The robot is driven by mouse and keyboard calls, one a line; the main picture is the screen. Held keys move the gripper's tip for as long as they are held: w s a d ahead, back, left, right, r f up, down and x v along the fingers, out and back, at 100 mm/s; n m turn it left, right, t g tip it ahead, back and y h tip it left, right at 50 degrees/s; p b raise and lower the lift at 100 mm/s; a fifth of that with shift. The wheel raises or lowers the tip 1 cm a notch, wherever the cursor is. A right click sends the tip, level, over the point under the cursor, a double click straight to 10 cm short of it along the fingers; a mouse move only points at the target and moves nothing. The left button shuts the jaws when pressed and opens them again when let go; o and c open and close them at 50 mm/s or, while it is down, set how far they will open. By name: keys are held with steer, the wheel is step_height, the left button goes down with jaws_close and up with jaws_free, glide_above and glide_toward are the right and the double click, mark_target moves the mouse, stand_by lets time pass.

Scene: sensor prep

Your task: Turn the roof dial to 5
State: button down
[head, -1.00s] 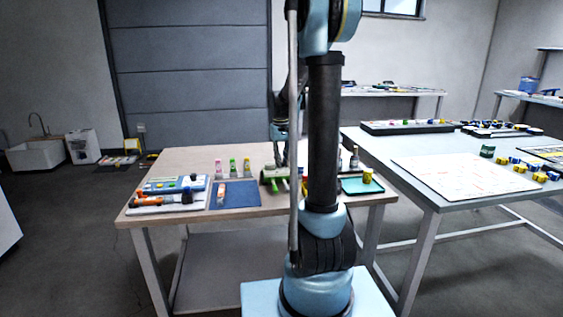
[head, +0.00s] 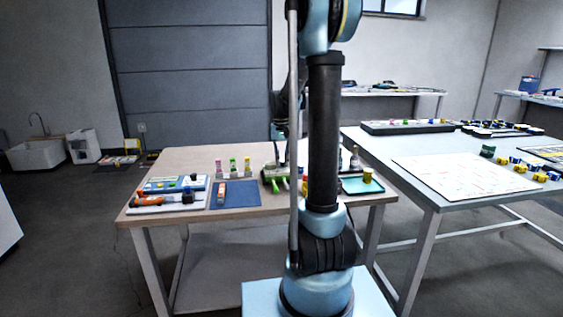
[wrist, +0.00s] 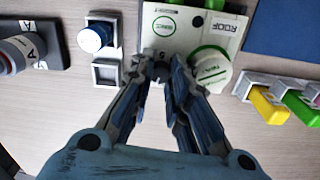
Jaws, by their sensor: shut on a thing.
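The roof unit (wrist: 186,42) is a pale panel marked ROOF with green round markings, at the top middle of the wrist view. In the head view the green unit (head: 269,174) stands on the wooden table, partly behind my arm. A round white part (wrist: 211,70) with small text and a green arc sits just right of the fingers.
Yellow and green items (wrist: 270,104) stand in holders at right. A blue mat (head: 236,193) lies left of the unit in the head view.

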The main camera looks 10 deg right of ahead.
steer(key=c, duration=1.8)
jaws_free()
step_height(320, 180, up, 12)
steer(key=shift+w+a+f, duration=0.1)
steer(key=shift+a, duration=0.05)
